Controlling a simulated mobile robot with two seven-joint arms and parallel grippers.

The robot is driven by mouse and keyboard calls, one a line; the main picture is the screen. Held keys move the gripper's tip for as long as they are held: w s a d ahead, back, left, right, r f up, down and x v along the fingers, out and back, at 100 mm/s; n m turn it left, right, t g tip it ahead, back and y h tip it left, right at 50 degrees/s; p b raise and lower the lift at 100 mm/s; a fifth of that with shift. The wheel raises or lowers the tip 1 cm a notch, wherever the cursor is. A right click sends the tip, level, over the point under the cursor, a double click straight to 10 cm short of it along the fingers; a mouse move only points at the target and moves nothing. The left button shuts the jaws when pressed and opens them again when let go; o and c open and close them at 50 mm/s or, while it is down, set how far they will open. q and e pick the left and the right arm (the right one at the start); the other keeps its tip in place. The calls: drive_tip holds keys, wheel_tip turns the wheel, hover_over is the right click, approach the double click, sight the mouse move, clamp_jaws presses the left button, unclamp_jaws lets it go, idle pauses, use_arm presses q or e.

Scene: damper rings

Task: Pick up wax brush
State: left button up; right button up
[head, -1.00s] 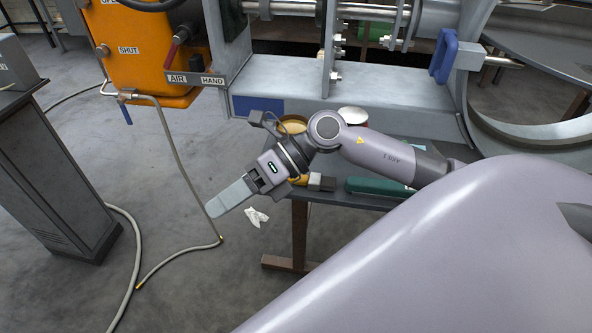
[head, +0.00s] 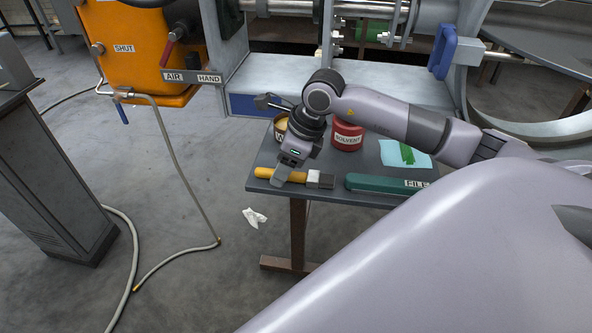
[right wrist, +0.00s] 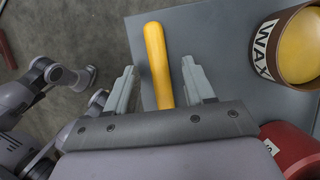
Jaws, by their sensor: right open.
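The wax brush (head: 264,173) lies on the small grey table, its yellow handle toward the left edge and its grey ferrule and dark head toward the right. My right gripper (head: 281,178) is over the handle, pointing down, and hides part of it. In the right wrist view the yellow handle (right wrist: 156,55) runs up between the two spread fingers of my open right gripper (right wrist: 160,84), with a gap on either side. The brush's head is hidden there. My left gripper does not show in the head view.
Behind my right gripper stand the wax tin (head: 281,131) and a red solvent can (head: 348,136). A green file case (head: 375,184) lies right of the brush, below a light blue sheet (head: 420,160). A white rag (head: 254,217) is on the floor.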

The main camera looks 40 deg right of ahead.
drive_tip(key=shift+f, duration=0.3)
clamp_jaws()
drive_tip(key=shift+r, duration=0.2)
wheel_tip(320, 180, up, 20)
drive_tip(key=p, duration=0.1)
drive_tip(key=shift+f, duration=0.15)
